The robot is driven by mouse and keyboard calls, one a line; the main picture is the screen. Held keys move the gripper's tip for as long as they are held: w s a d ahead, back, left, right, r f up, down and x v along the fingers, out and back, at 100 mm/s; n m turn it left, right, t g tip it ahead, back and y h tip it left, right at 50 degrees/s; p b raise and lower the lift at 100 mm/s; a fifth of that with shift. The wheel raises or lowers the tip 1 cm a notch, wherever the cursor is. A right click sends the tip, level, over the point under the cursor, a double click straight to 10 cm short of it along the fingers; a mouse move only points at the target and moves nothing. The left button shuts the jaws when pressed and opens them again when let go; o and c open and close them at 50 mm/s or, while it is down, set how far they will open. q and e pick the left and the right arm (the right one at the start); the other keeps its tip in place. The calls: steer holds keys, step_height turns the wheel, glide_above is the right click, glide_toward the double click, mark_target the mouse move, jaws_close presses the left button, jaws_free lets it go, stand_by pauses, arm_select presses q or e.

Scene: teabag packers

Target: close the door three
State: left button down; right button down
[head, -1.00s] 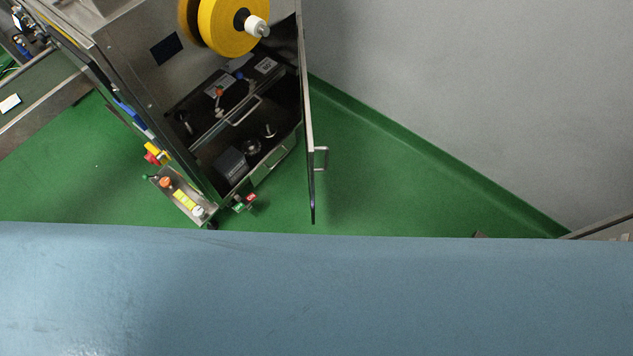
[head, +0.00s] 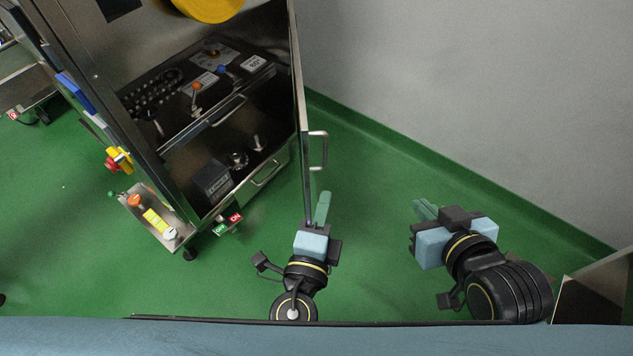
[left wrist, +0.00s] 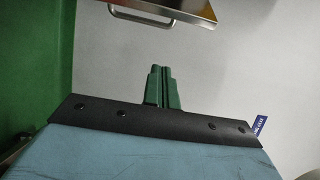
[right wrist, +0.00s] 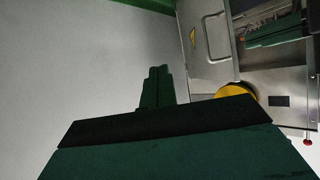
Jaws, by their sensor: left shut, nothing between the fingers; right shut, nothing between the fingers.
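The machine's metal door (head: 297,75) stands open, seen nearly edge-on in the head view, with a bar handle (head: 319,151) on its right face. My left gripper (head: 323,208) is shut and empty, just right of the door's near end; I cannot tell if it touches. In the left wrist view its closed fingers (left wrist: 163,87) point towards a metal panel with a handle (left wrist: 145,14). My right gripper (head: 425,210) is shut and empty, further right, apart from the door. Its closed fingers also show in the right wrist view (right wrist: 157,88).
The open machine cabinet (head: 185,150) holds dark shelves with controls. A small button box (head: 155,217) sticks out at its front left. A grey wall (head: 480,100) bounds the right. Green floor (head: 375,190) is clear between door and wall. A metal edge (head: 595,290) shows lower right.

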arm_select(q)
steer(key=w+a, duration=0.2)
steer(key=w, duration=0.7)
arm_select(e)
steer(key=shift+s+d+f+g, duration=0.2)
steer(key=shift+s+f+g, duration=0.15)
steer(key=shift+g, duration=0.05)
arm_select(q)
steer(key=shift+r, duration=0.1)
